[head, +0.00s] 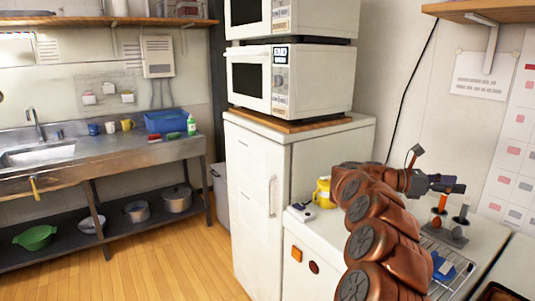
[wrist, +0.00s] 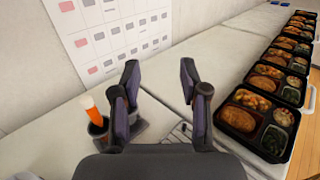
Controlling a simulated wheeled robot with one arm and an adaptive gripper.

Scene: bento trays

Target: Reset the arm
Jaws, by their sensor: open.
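My arm reaches up from the bottom of the head view, over the white counter at the right. My gripper (head: 452,184) is at its end, raised above the counter near the right wall. In the wrist view my gripper (wrist: 159,78) has its two dark fingers spread apart, with nothing between them. An orange-handled utensil (wrist: 91,107) stands in a grey holder (wrist: 98,131) just left of the fingers; the holder also shows below my gripper in the head view (head: 446,234).
Several filled black bento trays (wrist: 242,121) line the counter's right side in the wrist view. In the head view, a yellow container (head: 322,193) stands left of my arm and a wire rack (head: 460,268) right of it. A white cabinet (head: 256,200) carries stacked microwaves (head: 312,79).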

